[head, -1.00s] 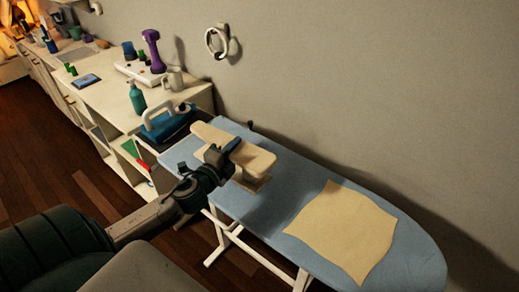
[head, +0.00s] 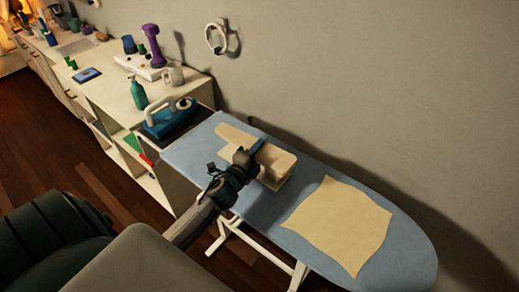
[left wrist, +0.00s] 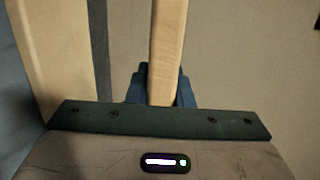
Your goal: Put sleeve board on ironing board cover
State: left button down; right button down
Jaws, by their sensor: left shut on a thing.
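The pale wooden sleeve board (head: 281,158) is over the blue ironing board cover (head: 402,263), at its far left part. Its narrow end points to the upper left. My left gripper (head: 250,156) is shut on the sleeve board, with its fingers across it. In the left wrist view a pale wooden part (left wrist: 167,50) of it sits between the blue fingers, and another wooden part (left wrist: 48,60) stands to the left. Whether its base touches the cover or hangs just above is hard to tell. My right gripper is out of view.
A tan cloth (head: 338,226) lies flat on the cover, right of the sleeve board. A shelf unit with a green bottle (head: 139,94) and a mug (head: 173,76) is beyond. The wall runs along the back.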

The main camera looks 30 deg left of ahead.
pick_arm(q)
jog(key=shift+f, duration=0.15)
jog(key=c, duration=1.7)
grip_release()
jog(key=shift+f+b, duration=0.15)
jog(key=shift+b, duration=0.15)
jog(key=o, duration=0.4)
jog(key=shift+r, duration=0.2)
jog(key=shift+r+p, duration=0.25)
jog(key=shift+p, duration=0.15)
jog(key=s+b, duration=0.2)
jog(key=s, duration=0.1)
jog(key=s+b, duration=0.2)
jog(key=s, duration=0.2)
jog(key=s+b, duration=0.2)
jog(key=s, duration=0.1)
jog(key=shift+s+d+f, duration=0.25)
jog(key=shift+d+f, duration=0.1)
jog(key=shift+d, duration=0.05)
jog(key=shift+s+r+b, duration=0.2)
jog(key=shift+s+b, duration=0.25)
jog(key=shift+s, duration=0.3)
